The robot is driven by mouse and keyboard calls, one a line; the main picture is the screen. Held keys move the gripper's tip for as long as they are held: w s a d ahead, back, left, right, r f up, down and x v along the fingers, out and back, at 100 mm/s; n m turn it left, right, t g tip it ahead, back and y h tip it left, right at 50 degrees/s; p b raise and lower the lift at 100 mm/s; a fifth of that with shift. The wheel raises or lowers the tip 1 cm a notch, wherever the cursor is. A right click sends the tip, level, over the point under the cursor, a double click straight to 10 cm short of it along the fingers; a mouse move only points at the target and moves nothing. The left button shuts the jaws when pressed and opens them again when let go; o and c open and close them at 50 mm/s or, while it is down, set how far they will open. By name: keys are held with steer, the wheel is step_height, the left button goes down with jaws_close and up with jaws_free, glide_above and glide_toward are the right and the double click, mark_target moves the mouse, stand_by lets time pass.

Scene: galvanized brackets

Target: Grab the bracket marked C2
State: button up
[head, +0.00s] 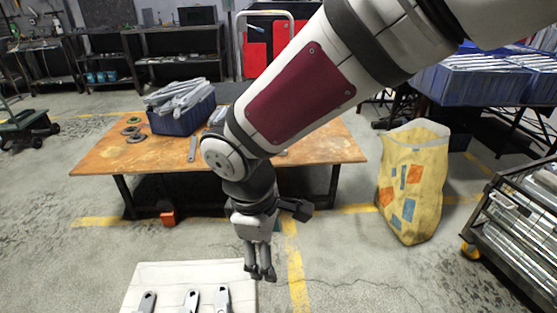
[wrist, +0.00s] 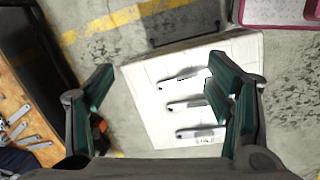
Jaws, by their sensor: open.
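Three grey metal brackets lie side by side on a white board (head: 180,273) on the floor at the bottom of the head view: a left bracket (head: 147,301), a middle bracket (head: 191,300) and a right bracket (head: 223,298). The wrist view shows an upper bracket (wrist: 183,78), a middle one (wrist: 188,104) and a lower one (wrist: 200,132). Their markings are too small to read, so I cannot tell which is C2. My gripper (head: 261,275) points down above the board's right edge. In the wrist view its fingers (wrist: 162,68) are apart and empty. The right finger covers part of the board.
An orange-brown table (head: 100,158) with a blue bin (head: 185,122) of metal parts stands behind my gripper. A yellow bag (head: 412,185) and a rack of metal parts (head: 515,225) stand at the right. The floor around the board is mostly clear.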

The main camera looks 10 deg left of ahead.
steer(key=s+a+f+n+g+y+b, duration=0.1)
steer(key=s+a+f+n+b, duration=0.3)
steer(key=a+f, duration=0.7)
steer(key=b, duration=0.3)
glide_above(218, 307)
steer(key=s+d, duration=0.2)
steer(key=f, duration=0.8)
steer(key=shift+s+a, duration=0.15)
steer(key=shift+a, duration=0.05)
steer(key=shift+a+f+b, duration=0.1)
steer(key=shift+f+b, duration=1.7)
steer(key=shift+f, duration=1.15)
steer(key=shift+w+r, duration=0.1)
steer(key=shift+w, duration=0.1)
steer(key=c, duration=1.5)
